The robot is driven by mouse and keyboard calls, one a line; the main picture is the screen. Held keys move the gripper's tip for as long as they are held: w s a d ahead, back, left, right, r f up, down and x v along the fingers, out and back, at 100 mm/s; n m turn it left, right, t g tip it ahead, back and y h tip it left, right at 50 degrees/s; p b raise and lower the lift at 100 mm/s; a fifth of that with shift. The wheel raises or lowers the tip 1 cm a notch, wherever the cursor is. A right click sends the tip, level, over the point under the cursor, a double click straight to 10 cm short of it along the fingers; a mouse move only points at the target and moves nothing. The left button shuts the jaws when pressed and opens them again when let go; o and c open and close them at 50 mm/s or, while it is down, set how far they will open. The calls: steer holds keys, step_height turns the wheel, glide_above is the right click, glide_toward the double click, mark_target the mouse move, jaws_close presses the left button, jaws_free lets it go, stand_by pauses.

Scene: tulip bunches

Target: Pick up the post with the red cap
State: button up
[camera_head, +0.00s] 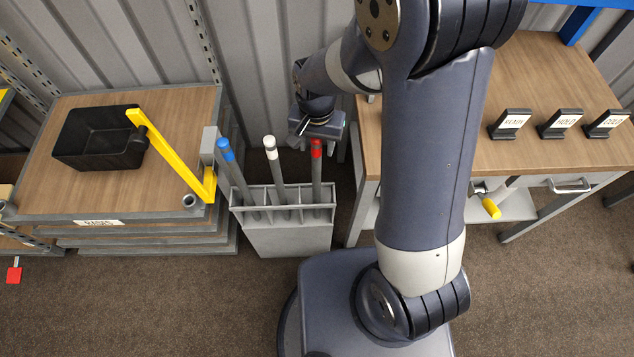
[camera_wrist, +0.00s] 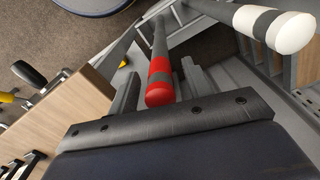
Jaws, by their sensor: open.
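The post with the red cap (camera_head: 316,150) stands in the right part of a grey slotted rack (camera_head: 290,238), leaning slightly. Its red end with a grey band also shows in the wrist view (camera_wrist: 160,88), close beyond the dark edge of my gripper. My gripper (camera_head: 318,128) is open and empty, just above and behind the red cap in the head view. Whether it touches the cap I cannot tell. A post with a white cap (camera_head: 270,148) and one with a blue cap (camera_head: 226,152) stand in the same rack to the left.
A bench with a black bin (camera_head: 100,138) and a yellow arm (camera_head: 172,150) stands left of the rack. A wooden table (camera_head: 540,75) with several small labelled signs (camera_head: 510,123) stands right. The white-capped post (camera_wrist: 272,28) is close beside my gripper in the wrist view.

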steer(key=shift+f, duration=1.15)
steer(key=shift+c, duration=0.4)
jaws_close()
